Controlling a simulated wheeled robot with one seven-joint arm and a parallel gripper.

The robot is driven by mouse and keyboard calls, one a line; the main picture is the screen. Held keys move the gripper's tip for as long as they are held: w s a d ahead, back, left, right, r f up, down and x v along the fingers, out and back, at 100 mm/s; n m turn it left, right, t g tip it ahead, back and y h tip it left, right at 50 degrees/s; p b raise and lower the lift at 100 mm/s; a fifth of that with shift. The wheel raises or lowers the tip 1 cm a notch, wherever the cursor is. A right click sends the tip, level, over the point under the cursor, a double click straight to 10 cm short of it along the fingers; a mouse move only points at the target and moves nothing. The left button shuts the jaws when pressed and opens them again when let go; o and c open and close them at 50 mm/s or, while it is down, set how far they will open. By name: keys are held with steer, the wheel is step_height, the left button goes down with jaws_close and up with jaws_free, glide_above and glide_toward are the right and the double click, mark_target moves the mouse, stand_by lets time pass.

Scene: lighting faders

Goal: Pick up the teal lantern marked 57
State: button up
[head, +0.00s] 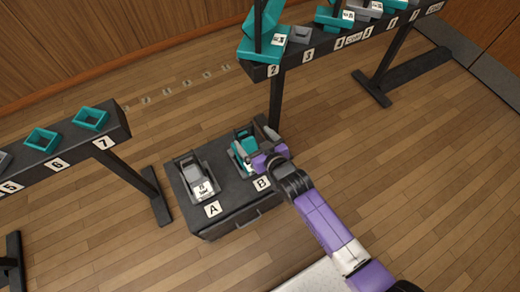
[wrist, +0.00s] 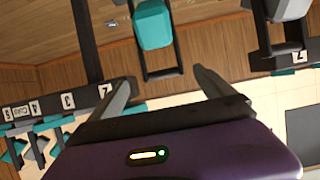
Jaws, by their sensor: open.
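A teal lantern (head: 241,154) with a dark yoke stands at spot B of the black cabinet. It shows upside down in the wrist view (wrist: 154,26), with its yoke bar between my fingertips in the picture. My gripper (wrist: 163,77) is open. In the head view my gripper (head: 264,149) is over the right side of this lantern and hides part of it. I cannot tell whether the fingers touch the yoke. A grey lantern (head: 197,176) stands at spot A. Another teal lantern (head: 262,45) is at rail position 2. I cannot read the lanterns' numbers.
The black cabinet (head: 218,214) carries labels A and B. A dark rail (head: 322,44) with numbered positions runs behind to the right. Another rail (head: 75,146) at left holds small teal trays. Their posts and feet stand near the cabinet. Wooden floor is clear on the right.

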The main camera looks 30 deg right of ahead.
mark_target(245, 137)
steer(key=shift+g, duration=0.3)
steer(key=x, duration=0.7)
steer(key=shift+w+a+f, duration=0.2)
steer(key=shift+f, duration=0.25)
jaws_close()
steer(key=shift+r, duration=0.15)
